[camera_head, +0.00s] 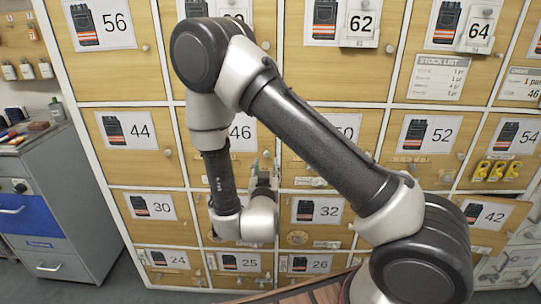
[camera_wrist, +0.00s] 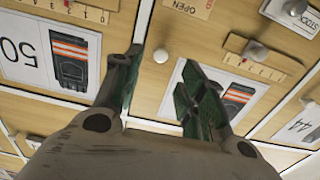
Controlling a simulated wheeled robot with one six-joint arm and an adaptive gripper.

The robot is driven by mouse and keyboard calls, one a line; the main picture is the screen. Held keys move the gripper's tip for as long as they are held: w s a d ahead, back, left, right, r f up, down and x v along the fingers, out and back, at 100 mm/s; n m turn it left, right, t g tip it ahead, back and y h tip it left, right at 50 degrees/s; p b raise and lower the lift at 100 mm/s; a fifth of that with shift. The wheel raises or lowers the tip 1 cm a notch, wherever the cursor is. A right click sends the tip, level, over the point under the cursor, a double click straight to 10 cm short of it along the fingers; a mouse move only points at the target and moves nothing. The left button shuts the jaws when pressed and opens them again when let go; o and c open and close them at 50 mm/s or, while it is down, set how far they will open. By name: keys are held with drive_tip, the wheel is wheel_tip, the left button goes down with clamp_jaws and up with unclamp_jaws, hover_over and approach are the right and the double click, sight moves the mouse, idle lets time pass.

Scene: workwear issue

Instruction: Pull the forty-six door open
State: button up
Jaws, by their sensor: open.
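The forty-six door (camera_head: 236,160) is a light wood panel in the middle of the locker wall, partly hidden behind my arm; its "46" card (camera_head: 243,133) shows in part. The door looks shut. In the wrist view, which is upside down, its small round metal knob (camera_wrist: 160,55) shows near the door's edge. My gripper (camera_head: 265,172) is at the door's right side. In the wrist view its fingers (camera_wrist: 160,62) are open, with the knob seen between their tips. I cannot tell the depth gap. The right finger covers part of the card (camera_wrist: 235,98).
A wooden strip with a scale and round piece (camera_wrist: 262,62) is on the same door. Door 50 (camera_head: 315,165) and door 44 (camera_head: 135,158) flank it. Door 42 (camera_head: 488,222) stands tilted out at the lower right. A grey cabinet (camera_head: 60,200) stands at the left.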

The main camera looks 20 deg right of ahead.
sight(266, 155)
drive_tip(key=x, duration=0.7)
drive_tip(key=shift+w, duration=0.35)
clamp_jaws()
